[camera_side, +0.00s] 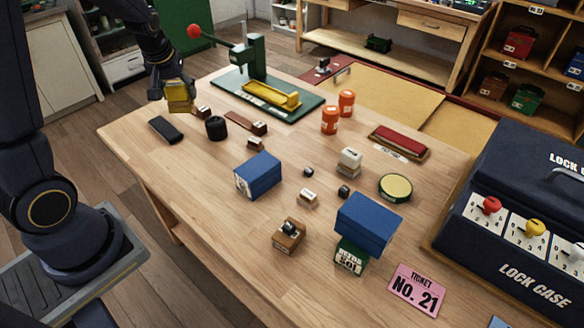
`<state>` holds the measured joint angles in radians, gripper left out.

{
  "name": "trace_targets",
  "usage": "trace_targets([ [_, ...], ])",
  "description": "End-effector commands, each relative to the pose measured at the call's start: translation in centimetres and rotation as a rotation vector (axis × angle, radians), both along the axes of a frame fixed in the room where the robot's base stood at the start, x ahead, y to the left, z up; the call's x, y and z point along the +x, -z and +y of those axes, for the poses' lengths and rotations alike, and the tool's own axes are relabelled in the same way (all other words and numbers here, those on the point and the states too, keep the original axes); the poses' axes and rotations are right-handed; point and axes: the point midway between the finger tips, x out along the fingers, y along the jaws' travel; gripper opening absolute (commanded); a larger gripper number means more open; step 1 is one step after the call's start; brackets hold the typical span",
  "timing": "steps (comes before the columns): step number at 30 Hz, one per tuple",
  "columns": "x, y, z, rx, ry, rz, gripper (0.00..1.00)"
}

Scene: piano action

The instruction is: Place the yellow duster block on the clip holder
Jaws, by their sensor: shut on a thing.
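My gripper (168,84) is at the back left of the table, shut on a yellow block (180,97) that fits the duster block. It holds the block close above the table's left edge, near a small brown block and a black cylinder. The fingertips are partly hidden, and I cannot tell if the block touches the table. No thing is clearly marked as the clip holder.
A green press (254,62) with a yellow tray (271,95) stands right of my gripper. A black pad (165,129), a black cylinder (216,128), blue boxes (258,174) and orange jars (330,121) stand around. The front left tabletop is clear. A lock case (520,220) stands at right.

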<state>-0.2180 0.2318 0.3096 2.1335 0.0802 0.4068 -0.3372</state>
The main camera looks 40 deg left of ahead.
Motion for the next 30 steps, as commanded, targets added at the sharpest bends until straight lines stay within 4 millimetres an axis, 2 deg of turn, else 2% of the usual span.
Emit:
trace_targets([
  [2, 0.5, 0.3, 0.8, 0.0, -0.012, 0.002, 0.2],
  [5, 2.4, 1.3, 1.8, -0.001, -0.014, 0.005, 0.2],
  [11, 7.4, 3.8, 4.1, -0.001, -0.012, 0.003, 0.2],
  [16, 10.2, 7.1, 5.3, -0.002, -0.01, 0.004, 0.2],
  [19, 11.1, 8.5, 5.8, -0.002, -0.01, 0.004, 0.2],
  [26, 12.2, 9.8, 6.3, -0.001, -0.01, 0.002, 0.2],
  [30, 12.3, 11.9, 6.3, -0.003, -0.01, 0.004, 0.2],
])
